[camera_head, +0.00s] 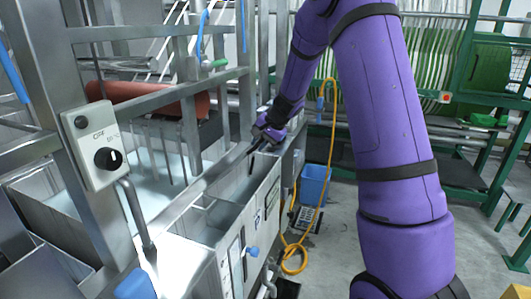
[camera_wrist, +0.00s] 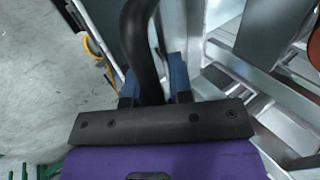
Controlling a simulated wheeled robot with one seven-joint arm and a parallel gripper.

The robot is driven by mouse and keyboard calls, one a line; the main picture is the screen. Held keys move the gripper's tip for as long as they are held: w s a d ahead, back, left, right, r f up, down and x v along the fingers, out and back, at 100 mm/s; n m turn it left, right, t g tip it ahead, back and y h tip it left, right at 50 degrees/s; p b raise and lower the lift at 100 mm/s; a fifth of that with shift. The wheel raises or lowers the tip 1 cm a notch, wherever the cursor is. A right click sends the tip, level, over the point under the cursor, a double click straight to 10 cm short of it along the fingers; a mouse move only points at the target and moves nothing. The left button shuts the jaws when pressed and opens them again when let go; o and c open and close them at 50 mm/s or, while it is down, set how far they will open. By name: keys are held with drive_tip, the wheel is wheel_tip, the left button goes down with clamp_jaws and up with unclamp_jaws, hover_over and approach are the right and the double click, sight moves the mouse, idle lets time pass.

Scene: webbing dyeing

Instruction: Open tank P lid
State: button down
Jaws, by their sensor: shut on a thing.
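My gripper (camera_head: 256,143) reaches over the row of steel tanks (camera_head: 264,205) in the head view. In the wrist view, the blue fingers of my gripper (camera_wrist: 154,88) stand on both sides of a thick black curved handle (camera_wrist: 141,40) and are shut on it. In the head view the handle is small and mostly hidden by my gripper. I cannot tell which panel is the lid of tank P or read its letter. Whether the lid is raised is unclear.
A control box (camera_head: 99,144) with a black knob is on a steel post at left. A red-brown roller (camera_head: 163,104) lies behind the tanks. A yellow hose (camera_head: 331,130) and blue bin (camera_head: 314,183) stand right of the tanks.

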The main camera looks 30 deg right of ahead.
drive_tip(key=w+a+r+g+h, duration=0.1)
drive_tip(key=w+a+r+g, duration=0.1)
drive_tip(key=w+r, duration=0.1)
drive_tip(key=shift+w+a+r+h, duration=0.1)
drive_tip(key=shift+w+a+h, duration=0.2)
drive_tip(key=shift+h, duration=0.1)
drive_tip(key=w+a+r, duration=0.2)
drive_tip(key=w+a, duration=0.3)
drive_tip(key=w, duration=0.1)
drive_tip(key=shift+w+a+r, duration=0.2)
drive_tip(key=c, duration=1.1)
unclamp_jaws()
drive_tip(key=shift+w+a, duration=0.1)
drive_tip(key=v, duration=1)
drive_tip(key=shift+d+r, duration=0.2)
drive_tip(key=shift+r, duration=0.2)
